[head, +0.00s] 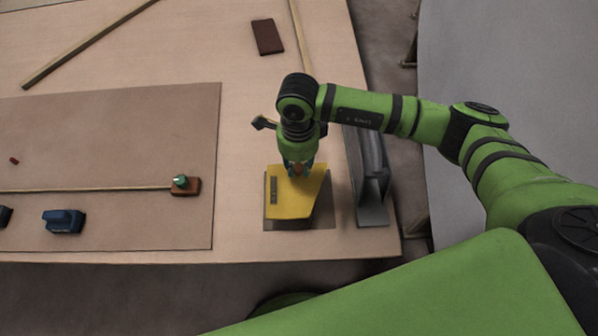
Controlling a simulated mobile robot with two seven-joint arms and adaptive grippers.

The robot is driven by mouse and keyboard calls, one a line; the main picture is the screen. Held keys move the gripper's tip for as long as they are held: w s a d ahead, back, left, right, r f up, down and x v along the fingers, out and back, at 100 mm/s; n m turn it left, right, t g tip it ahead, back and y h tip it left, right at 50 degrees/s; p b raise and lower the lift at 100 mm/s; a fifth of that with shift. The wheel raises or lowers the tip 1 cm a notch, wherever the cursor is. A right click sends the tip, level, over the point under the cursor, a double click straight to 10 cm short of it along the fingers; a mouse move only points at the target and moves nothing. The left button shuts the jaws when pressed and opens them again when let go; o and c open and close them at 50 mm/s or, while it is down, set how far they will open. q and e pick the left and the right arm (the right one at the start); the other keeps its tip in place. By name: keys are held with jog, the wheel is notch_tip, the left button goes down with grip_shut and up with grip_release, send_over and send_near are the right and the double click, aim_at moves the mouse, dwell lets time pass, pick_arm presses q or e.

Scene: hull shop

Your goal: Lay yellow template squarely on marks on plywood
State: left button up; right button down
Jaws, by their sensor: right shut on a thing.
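The yellow template (291,205) is a flat plate with a dark label on its left part. It is near the front edge of the table, over a darker tan patch that shows past its edges. My right gripper (299,170) is shut on the far edge of the template from above. I cannot tell whether the template touches the surface below. A tan plywood sheet (110,130) lies to the left, apart from the template. No clear marks for the template can be made out. My left gripper is not in view.
A grey metal angle piece (372,205) stands close to the right of the template. On the plywood are a thin batten (90,190), a brown block with a green knob (185,185) and a blue tool (63,221). A dark red block (267,37) lies at the back.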

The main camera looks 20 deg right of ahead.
aim_at(298, 175)
jog(key=shift+s+f, duration=0.1)
jog(key=shift+f, duration=0.35)
notch_tip(298, 175, down, 3)
jog(key=shift+r+p, duration=0.15)
jog(key=shift+p, duration=0.2)
jog(key=shift+f+b, duration=0.25)
jog(key=shift+b, duration=0.1)
jog(key=c, duration=1)
grip_release()
jog(key=shift+r, duration=0.1)
jog(key=shift+c, duration=0.2)
jog(key=shift+r+p, duration=0.3)
jog(key=shift+p, duration=0.15)
notch_tip(298, 175, up, 10)
jog(key=b, duration=0.3)
jog(key=shift+r, duration=0.25)
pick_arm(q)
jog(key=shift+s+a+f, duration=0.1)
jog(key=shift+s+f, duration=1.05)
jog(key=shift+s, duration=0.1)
pick_arm(e)
jog(key=shift+r, duration=0.65)
